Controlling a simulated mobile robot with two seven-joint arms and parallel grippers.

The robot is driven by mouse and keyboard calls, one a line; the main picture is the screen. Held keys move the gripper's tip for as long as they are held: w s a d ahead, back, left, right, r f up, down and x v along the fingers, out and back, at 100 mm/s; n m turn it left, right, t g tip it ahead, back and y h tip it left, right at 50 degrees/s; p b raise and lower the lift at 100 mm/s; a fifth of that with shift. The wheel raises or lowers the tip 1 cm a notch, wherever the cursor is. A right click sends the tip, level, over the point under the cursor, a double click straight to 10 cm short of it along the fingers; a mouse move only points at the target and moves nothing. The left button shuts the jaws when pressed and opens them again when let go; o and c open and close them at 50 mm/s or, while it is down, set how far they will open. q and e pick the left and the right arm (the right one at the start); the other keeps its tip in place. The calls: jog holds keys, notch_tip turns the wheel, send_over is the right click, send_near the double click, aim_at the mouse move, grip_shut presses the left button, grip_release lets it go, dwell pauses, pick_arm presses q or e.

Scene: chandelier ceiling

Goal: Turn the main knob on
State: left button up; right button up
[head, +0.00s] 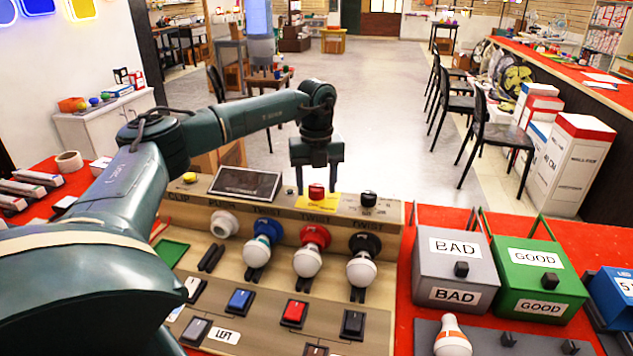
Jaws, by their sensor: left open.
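A wooden test panel (225,257) stands on the red table. On its top strip, a red round button or knob (316,191) sits on a yellow plate, and a black knob (369,199) stands to its right. I cannot read which is labelled main. My left gripper (316,182) is open and points down over the red one, one finger on each side of it in the picture. Whether it touches cannot be told. My right gripper is not in view.
Bulbs sit in blue, red and black sockets (313,236) below the strip, with rocker switches in front. A dark screen (245,184) is left of the gripper. Grey BAD (428,270) and green GOOD (513,280) bins with raised handles stand at right.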

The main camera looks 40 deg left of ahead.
pick_arm(q)
jog(key=c, duration=1)
jog(key=shift+o, duration=0.2)
